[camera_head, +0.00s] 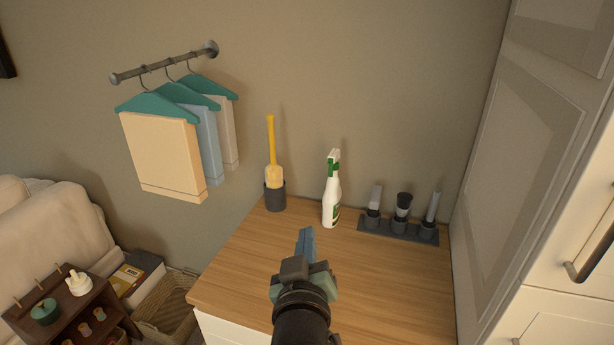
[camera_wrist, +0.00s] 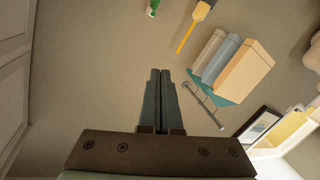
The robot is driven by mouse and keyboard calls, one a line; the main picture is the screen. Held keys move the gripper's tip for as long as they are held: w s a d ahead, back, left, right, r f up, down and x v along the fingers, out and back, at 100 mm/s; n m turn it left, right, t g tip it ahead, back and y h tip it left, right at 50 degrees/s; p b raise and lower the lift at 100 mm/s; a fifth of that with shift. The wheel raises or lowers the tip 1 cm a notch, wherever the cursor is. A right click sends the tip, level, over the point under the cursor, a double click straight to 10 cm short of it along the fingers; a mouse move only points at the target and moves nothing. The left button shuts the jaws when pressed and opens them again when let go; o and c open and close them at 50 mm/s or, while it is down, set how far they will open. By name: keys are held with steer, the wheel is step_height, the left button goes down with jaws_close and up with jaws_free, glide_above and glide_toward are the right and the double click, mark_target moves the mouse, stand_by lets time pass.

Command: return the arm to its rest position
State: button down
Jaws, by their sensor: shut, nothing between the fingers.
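My gripper (camera_head: 306,243) is in front of and above the wooden counter top (camera_head: 240,268) in the head view, pointing toward the wall. In the wrist view my gripper's two fingers (camera_wrist: 159,75) lie together, shut with nothing between them. The wrist view looks at the wall and appears upside down. My fingers touch nothing that I can see.
A spray bottle (camera_head: 332,192), a yellow-handled brush in a dark holder (camera_head: 275,197) and a dark rack (camera_head: 397,229) stand along the counter's back. Hangers with cloths (camera_head: 160,150) hang from a wall rod (camera_head: 165,65). A tall cabinet (camera_head: 525,130) stands right. The counter's front left is clear.

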steer(key=s+r+m+t, duration=0.1)
steer(key=s+r+t, duration=0.15)
steer(key=r, duration=0.85)
steer(key=s+r+m+t, duration=0.1)
steer(key=s+r+t, duration=0.15)
steer(key=r, duration=0.75)
steer(key=s+r+m+t, duration=0.1)
steer(key=s+r+t, duration=0.1)
steer(key=s+r, duration=0.4)
steer(key=s+r+m+t, duration=0.1)
steer(key=s+r+t, duration=0.2)
steer(key=r, duration=0.9)
steer(key=s, duration=0.3)
steer(key=shift+s+t+y, duration=0.3)
steer(key=c, duration=1.5)
jaws_free()
steer(key=shift+f, duration=0.1)
steer(key=shift+c, duration=0.2)
